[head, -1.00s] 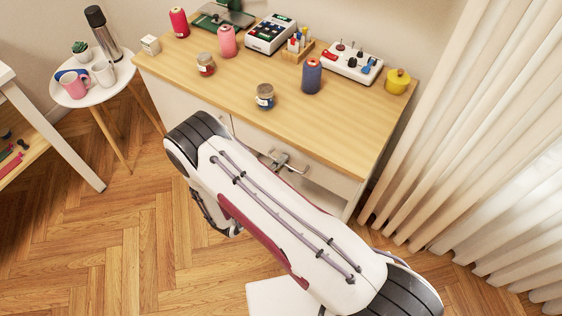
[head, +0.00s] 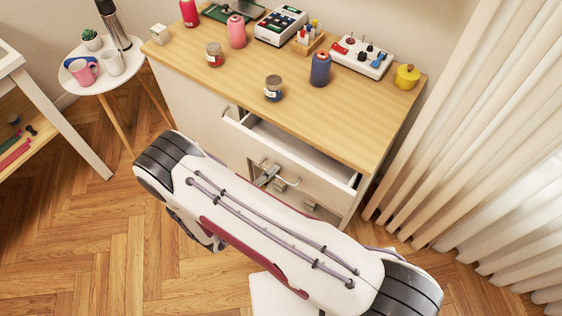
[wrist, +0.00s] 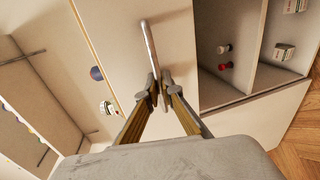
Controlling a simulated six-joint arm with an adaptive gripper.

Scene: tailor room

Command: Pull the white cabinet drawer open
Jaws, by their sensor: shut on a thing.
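The white cabinet (head: 205,105) has a wooden top. Its upper drawer (head: 318,183) stands partly open, and a strip of its empty inside shows in the head view. My gripper (head: 268,176) is at the metal handle on the drawer front. In the wrist view my gripper (wrist: 158,84) is shut on the drawer handle (wrist: 148,45), a thin metal bar. In the head view my arm covers the lower part of the cabinet and part of the drawer front.
Jars, thread spools and small machines stand on the cabinet top (head: 340,120). A round side table (head: 110,82) with mugs is at the left. A pale curtain (head: 450,130) hangs close to the cabinet's right side. Wooden floor (head: 100,240) in front is clear.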

